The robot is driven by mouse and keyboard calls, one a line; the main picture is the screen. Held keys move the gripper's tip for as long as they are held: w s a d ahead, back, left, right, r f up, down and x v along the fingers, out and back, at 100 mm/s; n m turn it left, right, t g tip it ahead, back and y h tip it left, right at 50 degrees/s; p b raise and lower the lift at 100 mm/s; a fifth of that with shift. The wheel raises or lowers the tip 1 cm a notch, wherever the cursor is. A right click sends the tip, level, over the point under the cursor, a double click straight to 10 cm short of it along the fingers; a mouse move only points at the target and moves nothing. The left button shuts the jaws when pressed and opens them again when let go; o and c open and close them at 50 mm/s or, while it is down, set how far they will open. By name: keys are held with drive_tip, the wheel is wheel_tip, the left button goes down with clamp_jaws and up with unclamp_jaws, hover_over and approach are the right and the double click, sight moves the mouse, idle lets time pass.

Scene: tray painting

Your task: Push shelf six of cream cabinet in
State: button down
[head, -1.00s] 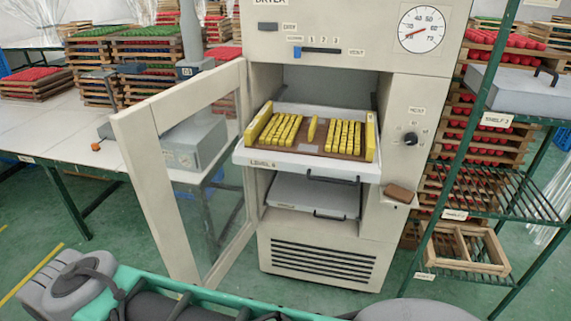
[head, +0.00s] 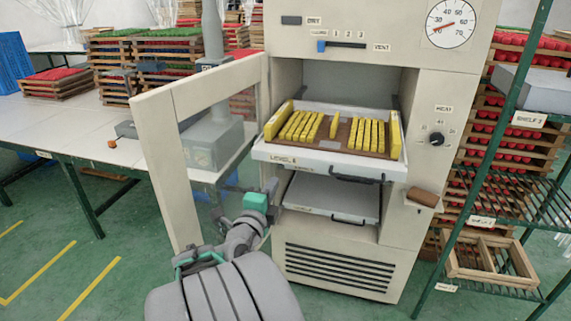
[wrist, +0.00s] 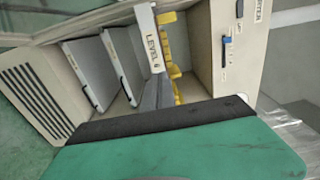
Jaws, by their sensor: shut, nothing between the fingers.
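The cream cabinet (head: 440,90) stands with its glazed door (head: 165,150) swung open to the left. Its upper white shelf (head: 290,156), labelled like "LEVEL 6", sticks out of the opening. It carries a brown board with several yellow bars. The shelf front with its label (wrist: 153,50) also shows in the wrist view, turned on its side. My gripper (head: 273,188) is shut and empty, below and left of the shelf's front left corner, between the door and the opening. In the wrist view its green and black body covers the bottom; whether it touches the shelf I cannot tell.
A lower grey shelf (head: 330,196) with a black handle sits below, further in. The open door stands close left of my arm. A green rack (head: 480,200) stands right, and a white table (head: 60,120) with stacked trays left. Green floor is clear in front.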

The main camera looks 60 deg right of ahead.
sight(288, 157)
drive_tip(key=d+p, duration=0.1)
drive_tip(key=d, duration=0.3)
drive_tip(key=w+d+p, duration=0.1)
drive_tip(key=d+p, duration=0.1)
drive_tip(key=d, duration=0.1)
drive_tip(key=d+p, duration=0.2)
drive_tip(key=d, duration=0.2)
drive_tip(key=shift+w+d+r, duration=0.1)
drive_tip(key=shift+w+d, duration=0.2)
drive_tip(key=shift+w, duration=0.1)
drive_tip(key=shift+w+d+p, duration=0.1)
drive_tip(key=shift+d+p, duration=0.25)
drive_tip(key=shift+d, duration=0.15)
drive_tip(key=shift+w, duration=0.1)
